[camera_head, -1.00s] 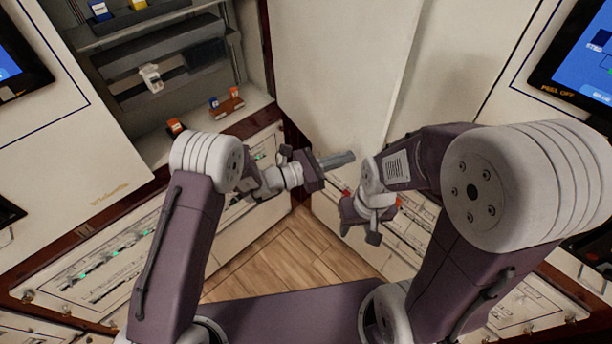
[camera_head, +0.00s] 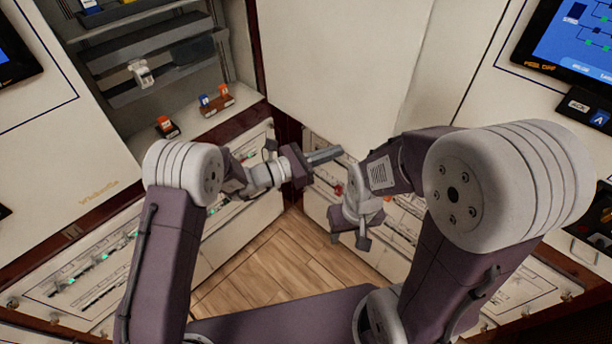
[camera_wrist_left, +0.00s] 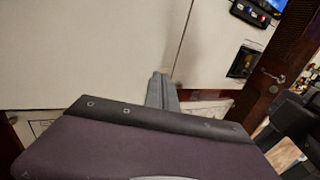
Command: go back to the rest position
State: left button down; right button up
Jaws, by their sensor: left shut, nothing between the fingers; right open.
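My left gripper (camera_head: 323,155) reaches in from the left and points right, in the air before the pale cabinet corner. Its fingers are shut with nothing between them. In the left wrist view the shut fingers (camera_wrist_left: 162,92) stand out past the dark palm, against pale panels. My right gripper (camera_head: 350,242) hangs lower, right of the left one, pointing down over the floor. It is open and empty. The two grippers are apart.
An open shelf recess (camera_head: 185,70) at upper left holds a white part (camera_head: 141,73) and small orange and blue blocks (camera_head: 216,100). Breaker rows (camera_head: 95,268) line the lower cabinets. A screen (camera_head: 580,40) is at upper right. Wooden floor (camera_head: 275,265) lies clear between the cabinets.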

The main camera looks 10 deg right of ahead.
pick_arm(q)
jog(key=shift+s+a+b, duration=0.6)
jog(key=shift+s+a, duration=1.2)
jog(key=shift+a, duration=1.35)
notch_tip(320, 180, up, 5)
jog(key=w+a, duration=0.2)
jog(key=s+a+f+m+g+y, duration=0.2)
jog(key=s+a+m+g+y, duration=0.15)
jog(key=s, duration=0.35)
jog(key=s+a+f+m+g+y, duration=0.2)
jog(key=s+a+f+m, duration=0.1)
jog(key=s+m, duration=0.3)
jog(key=s+a+f+m+y, duration=0.3)
jog(key=a+f+y, duration=0.15)
jog(key=a, duration=0.35)
jog(key=s+a+f+m+y, duration=0.3)
jog(key=s+a+f+y, duration=0.15)
jog(key=a, duration=0.35)
jog(key=w+a+f+m+t+y, duration=0.1)
jog(key=w+a+m+t+y, duration=0.1)
jog(key=w+a+m+y, duration=0.1)
jog(key=w+a+m, duration=0.1)
jog(key=a, duration=0.1)
jog(key=shift+w+a+f+m+t, duration=0.25)
jog(key=shift+a+f+m+t, duration=0.1)
jog(key=shift+f, duration=0.05)
pick_arm(e)
jog(key=shift+w+d+f, duration=0.1)
jog(key=shift+w+f, duration=0.5)
jog(key=shift+f, duration=0.35)
